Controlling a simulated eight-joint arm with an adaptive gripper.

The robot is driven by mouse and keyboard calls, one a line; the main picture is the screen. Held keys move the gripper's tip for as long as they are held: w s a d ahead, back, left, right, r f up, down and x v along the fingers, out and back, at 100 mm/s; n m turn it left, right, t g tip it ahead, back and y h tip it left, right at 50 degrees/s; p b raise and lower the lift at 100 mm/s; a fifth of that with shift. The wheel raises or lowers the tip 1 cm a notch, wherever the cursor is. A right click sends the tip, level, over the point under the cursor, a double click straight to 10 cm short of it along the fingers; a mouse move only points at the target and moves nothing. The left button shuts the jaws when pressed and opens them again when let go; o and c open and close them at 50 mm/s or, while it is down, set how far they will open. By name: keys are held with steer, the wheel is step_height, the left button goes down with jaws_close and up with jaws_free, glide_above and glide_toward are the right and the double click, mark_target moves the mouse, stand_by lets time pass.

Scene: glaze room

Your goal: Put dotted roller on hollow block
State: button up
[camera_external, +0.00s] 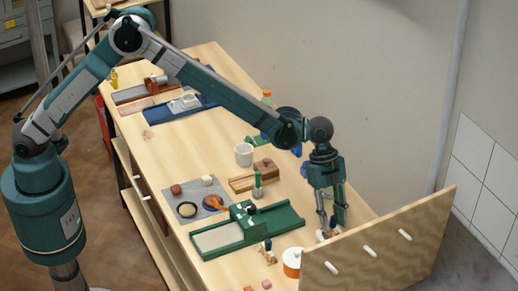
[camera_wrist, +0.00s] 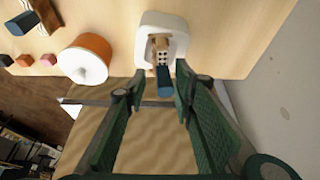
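In the wrist view a small wooden piece with dark dots (camera_wrist: 162,52) and a blue end (camera_wrist: 165,84) lies over a white rounded-square piece with a recess (camera_wrist: 145,38). The dotted piece looks like the dotted roller. My gripper (camera_wrist: 160,85) is open, its green fingers on either side of the blue end with gaps showing. In the external view my gripper (camera_external: 332,226) points down near the table's right end, over the white piece (camera_external: 320,236). I cannot tell for certain which thing is the hollow block; the white piece may be it.
An orange pot with white top (camera_wrist: 88,58) stands left of the white piece. Small blocks (camera_wrist: 48,60) lie farther left. An upright wooden board with white pegs (camera_external: 365,250) stands close to my gripper. A green press (camera_external: 245,228) and a white mug (camera_external: 244,154) stand farther back.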

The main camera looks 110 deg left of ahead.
steer(key=v, duration=1.2)
steer(key=shift+b, duration=0.45)
steer(key=shift+r, duration=0.1)
steer(key=s+d+r+n+t+y, duration=0.1)
steer(key=s+d+r+n, duration=0.1)
steer(key=s+d+r, duration=0.55)
steer(key=s+d+r+n, duration=0.15)
steer(key=s+r, duration=0.35)
steer(key=s, duration=0.6)
steer(key=s+d+r+n+t+y, duration=0.1)
steer(key=s+d+r, duration=0.4)
steer(key=s+r, duration=0.3)
steer(key=s+d+f+n, duration=0.1)
steer(key=s+d+f, duration=0.1)
steer(key=s, duration=0.8)
steer(key=s+d+f+n+t, duration=0.1)
steer(key=s+f+n, duration=0.1)
steer(key=s, duration=0.9)
steer(key=s+d+f+n+t+y, duration=0.1)
steer(key=s+d+f, duration=0.1)
steer(key=s, duration=0.8)
steer(key=shift+s+d+f, duration=0.3)
steer(key=shift+s+f, duration=0.05)
steer(key=shift+f, duration=0.3)
